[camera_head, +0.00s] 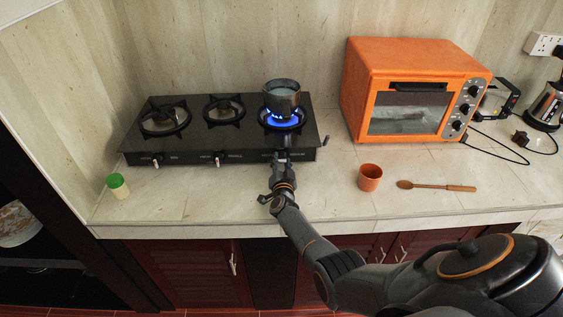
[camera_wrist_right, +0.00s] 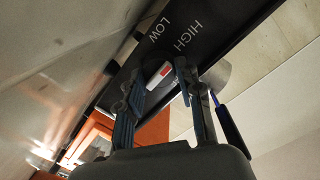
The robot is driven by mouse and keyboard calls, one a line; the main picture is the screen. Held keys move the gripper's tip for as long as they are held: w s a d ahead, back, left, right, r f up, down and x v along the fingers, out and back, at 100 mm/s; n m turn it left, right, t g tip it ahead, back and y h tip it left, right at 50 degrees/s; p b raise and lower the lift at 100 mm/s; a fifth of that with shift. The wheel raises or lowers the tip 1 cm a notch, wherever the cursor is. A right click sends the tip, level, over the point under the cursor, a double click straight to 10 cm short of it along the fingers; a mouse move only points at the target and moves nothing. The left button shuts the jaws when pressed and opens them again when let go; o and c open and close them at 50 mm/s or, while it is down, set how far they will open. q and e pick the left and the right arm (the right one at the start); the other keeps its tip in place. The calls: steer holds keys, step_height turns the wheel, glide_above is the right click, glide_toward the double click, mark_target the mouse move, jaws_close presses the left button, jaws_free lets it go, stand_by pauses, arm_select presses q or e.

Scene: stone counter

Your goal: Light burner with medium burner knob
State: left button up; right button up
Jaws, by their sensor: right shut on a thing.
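A black three-burner stove (camera_head: 200,143) stands on the counter against the wall. Its right burner (camera_head: 268,122) burns with a ring of blue flame under a small metal pot (camera_head: 282,98). My right gripper (camera_head: 281,156) reaches the stove's front panel below that burner and hides its knob in the head view. In the right wrist view, the gripper (camera_wrist_right: 155,82) has its two fingers on either side of the knob (camera_wrist_right: 156,74), closed on it. HIGH and LOW markings show beside it. My left gripper is out of view.
Two other knobs (camera_head: 217,161) show on the front panel, below the left and middle burners, which show no flame. An orange toaster oven (camera_head: 365,75), orange cup (camera_head: 369,178) and wooden spoon (camera_head: 437,186) are to the right. A green-capped jar (camera_head: 118,187) is at left.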

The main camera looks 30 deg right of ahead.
stand_by(0.3)
steer(key=o, duration=1.2)
steer(key=shift+s+a, duration=0.5)
steer(key=shift+s, duration=0.05)
steer(key=shift+v, duration=3.05)
steer(key=shift+d, duration=0.1)
